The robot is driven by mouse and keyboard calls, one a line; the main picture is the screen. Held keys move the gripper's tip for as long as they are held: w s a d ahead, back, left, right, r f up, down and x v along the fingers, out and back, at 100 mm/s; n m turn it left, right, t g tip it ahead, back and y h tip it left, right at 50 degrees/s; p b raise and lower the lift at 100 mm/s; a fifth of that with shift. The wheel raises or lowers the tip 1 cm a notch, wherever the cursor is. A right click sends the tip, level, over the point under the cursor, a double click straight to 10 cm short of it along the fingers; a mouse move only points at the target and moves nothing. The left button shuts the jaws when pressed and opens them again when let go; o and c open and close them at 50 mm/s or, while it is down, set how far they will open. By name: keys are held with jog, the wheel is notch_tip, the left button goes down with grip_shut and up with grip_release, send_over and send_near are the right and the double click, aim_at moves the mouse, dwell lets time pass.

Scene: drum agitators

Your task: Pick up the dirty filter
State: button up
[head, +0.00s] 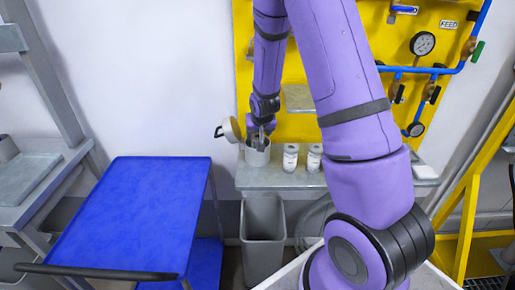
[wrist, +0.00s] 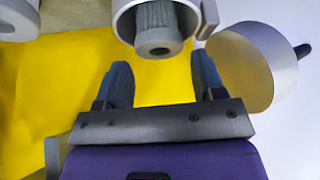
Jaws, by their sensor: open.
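The dirty filter (wrist: 156,27) shows in the wrist view as a grey-green pleated cylinder with a grey end cap that has a hole in it. It sits inside a round pale housing (wrist: 123,22), which also shows in the head view (head: 257,155) on a small shelf. The housing's round lid (head: 231,130) is swung open to the left in the head view; it shows at the right in the wrist view (wrist: 262,66). My gripper (wrist: 163,77) is open and empty. Its fingers point at the filter end, one to each side, with a gap before it.
Two white canisters (head: 290,158) (head: 314,158) stand on the shelf (head: 275,180) right of the housing. A grey bin (head: 263,240) is below the shelf. A blue cart (head: 135,212) with a clear top stands at left. A yellow panel (head: 345,85) with pipes and gauges is behind.

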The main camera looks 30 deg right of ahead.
aim_at(258, 136)
jog(key=shift+x, duration=2.45)
jog(key=c, duration=0.6)
